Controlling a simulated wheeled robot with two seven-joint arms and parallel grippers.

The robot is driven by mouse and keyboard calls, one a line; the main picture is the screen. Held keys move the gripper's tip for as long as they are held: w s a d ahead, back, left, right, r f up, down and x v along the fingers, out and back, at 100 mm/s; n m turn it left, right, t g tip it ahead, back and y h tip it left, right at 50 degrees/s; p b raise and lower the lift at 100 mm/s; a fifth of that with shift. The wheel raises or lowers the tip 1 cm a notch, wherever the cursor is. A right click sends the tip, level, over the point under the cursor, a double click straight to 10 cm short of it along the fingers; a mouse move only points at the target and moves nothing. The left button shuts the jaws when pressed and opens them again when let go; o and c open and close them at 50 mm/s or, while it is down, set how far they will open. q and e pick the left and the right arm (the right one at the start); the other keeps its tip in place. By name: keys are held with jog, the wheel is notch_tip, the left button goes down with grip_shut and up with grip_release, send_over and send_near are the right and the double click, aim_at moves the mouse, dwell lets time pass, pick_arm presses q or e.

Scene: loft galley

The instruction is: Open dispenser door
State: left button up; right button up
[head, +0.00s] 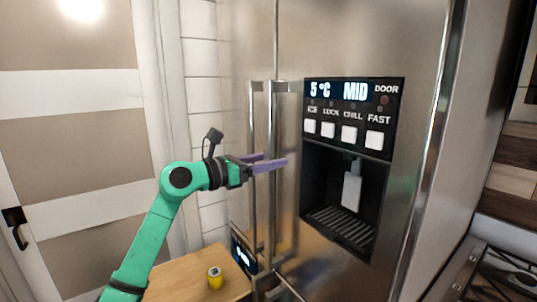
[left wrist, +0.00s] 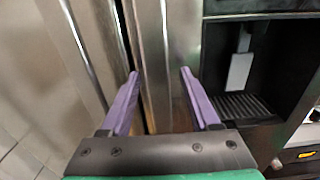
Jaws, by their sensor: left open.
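The steel fridge door with the dispenser (head: 345,165) is on the right in the head view and looks closed. Its dispenser has a display, several white buttons and a dark recess with a paddle (head: 351,190) and a drip grille. The door's upright handle (head: 285,180) stands left of the dispenser. My left gripper (head: 274,159) has purple fingers spread open and empty, level with the handles. In the left wrist view, an upright steel bar lies between the fingertips (left wrist: 159,74). I cannot tell whether they reach around it. My right gripper is out of view.
A second upright handle (head: 254,165) stands close on the left. A yellow can (head: 215,278) sits on a wooden top (head: 185,275) below my left arm. A small dark device with a lit display (head: 243,255) is by the fridge. A striped door is at far left.

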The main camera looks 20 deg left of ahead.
pick_arm(q)
jog(key=shift+a, duration=0.1)
grip_shut()
dwell(1.2)
